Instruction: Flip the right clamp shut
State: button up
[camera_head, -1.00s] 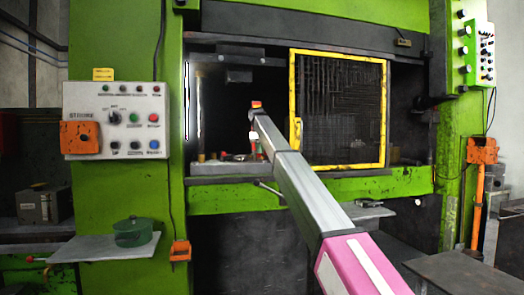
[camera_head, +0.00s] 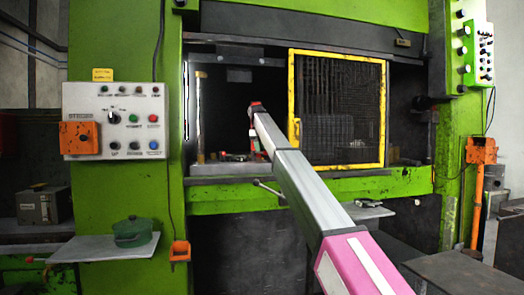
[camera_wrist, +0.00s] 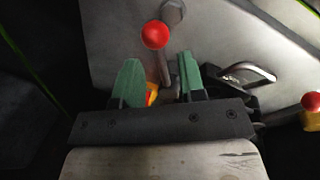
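In the wrist view, my gripper (camera_wrist: 158,76) has its two green fingers spread apart, with no object clearly held. A red ball knob (camera_wrist: 155,35) lies just beyond the fingertips, near a grey metal rod and a bolt head. A small yellow-orange part (camera_wrist: 152,92) shows beside the left finger, partly hidden. A second red knob (camera_wrist: 312,101) is at the right edge, on a yellow-orange part. I cannot tell for sure which knob belongs to the right clamp. In the head view, my arm reaches into the press opening; the gripper and clamps there are small and mostly hidden.
A grey plate (camera_wrist: 110,30) lies under the knobs, with a metal loop handle (camera_wrist: 247,72) right of the fingers. A yellow-framed mesh guard (camera_head: 340,110) stands right of my arm. The green press frame (camera_head: 215,204) borders the opening. A control panel (camera_head: 114,120) is at left.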

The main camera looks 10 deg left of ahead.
notch_tip(320, 180, up, 9)
jog(key=s, duration=0.1)
jog(key=shift+s+a, duration=0.3)
jog(key=shift+s, duration=0.05)
